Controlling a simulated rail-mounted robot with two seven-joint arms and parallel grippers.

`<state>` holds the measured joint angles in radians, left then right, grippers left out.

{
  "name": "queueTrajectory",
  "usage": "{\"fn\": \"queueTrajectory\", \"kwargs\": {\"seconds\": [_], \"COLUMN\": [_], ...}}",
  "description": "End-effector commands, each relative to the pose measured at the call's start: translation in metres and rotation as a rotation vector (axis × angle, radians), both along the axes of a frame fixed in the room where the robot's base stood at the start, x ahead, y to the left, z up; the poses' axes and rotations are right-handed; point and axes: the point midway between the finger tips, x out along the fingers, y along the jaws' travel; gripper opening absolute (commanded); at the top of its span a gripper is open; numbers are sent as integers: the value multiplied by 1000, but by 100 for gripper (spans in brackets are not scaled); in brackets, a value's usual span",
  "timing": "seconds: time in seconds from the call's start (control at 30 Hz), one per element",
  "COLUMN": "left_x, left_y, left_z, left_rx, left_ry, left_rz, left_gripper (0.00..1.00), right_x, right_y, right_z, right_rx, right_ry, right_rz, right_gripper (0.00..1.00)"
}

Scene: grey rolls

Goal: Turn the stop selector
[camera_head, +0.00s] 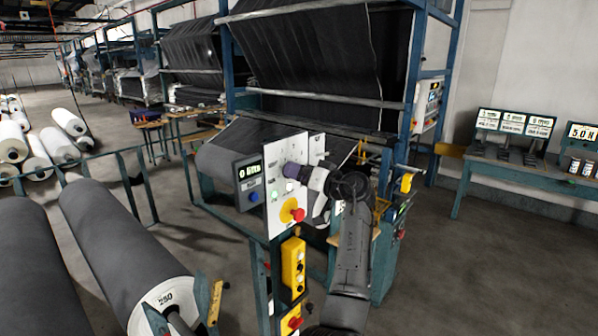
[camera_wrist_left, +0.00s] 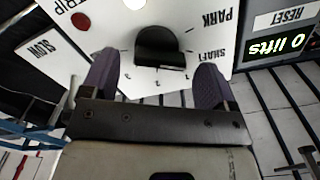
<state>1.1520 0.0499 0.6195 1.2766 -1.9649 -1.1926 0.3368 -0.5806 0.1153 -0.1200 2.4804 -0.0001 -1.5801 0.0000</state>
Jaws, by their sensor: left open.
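The stop selector is a black knob (camera_wrist_left: 161,47) on a white panel (camera_wrist_left: 200,65), with tick marks around it and upside-down labels such as PARK and SHAFT in the left wrist view. My left gripper (camera_wrist_left: 156,74) is open, its two purple fingers on either side of the knob's near edge. I cannot tell whether they touch it. In the head view the gripper (camera_head: 292,171) is at the face of the white panel (camera_head: 274,222) and hides the knob. My right gripper is in neither view.
A display reading 0 lifts (camera_head: 249,172) adjoins the panel. A red button on yellow (camera_head: 297,215) is below the gripper, above a yellow button box (camera_head: 293,266). Large grey rolls (camera_head: 115,235) lie at left; a bench (camera_head: 510,165) stands at right.

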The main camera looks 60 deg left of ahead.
Motion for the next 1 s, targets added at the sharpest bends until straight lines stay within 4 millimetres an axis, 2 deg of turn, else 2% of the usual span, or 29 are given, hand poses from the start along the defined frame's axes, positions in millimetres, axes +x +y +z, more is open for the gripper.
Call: {"fn": "queueTrajectory", "kwargs": {"seconds": [0.17, 0.47, 1.0], "left_x": [-3, -3, -3], "left_y": [8, 9, 8], "left_z": [0, 0, 0], "left_rx": [0, 0, 0], "left_ry": [0, -1, -1], "left_rz": [0, 0, 0], "left_gripper": [81, 81, 32], "right_x": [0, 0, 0], "right_y": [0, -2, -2], "right_z": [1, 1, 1], "right_rx": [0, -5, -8], "right_ry": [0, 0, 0], "right_rz": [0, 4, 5], "right_gripper": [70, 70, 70]}}
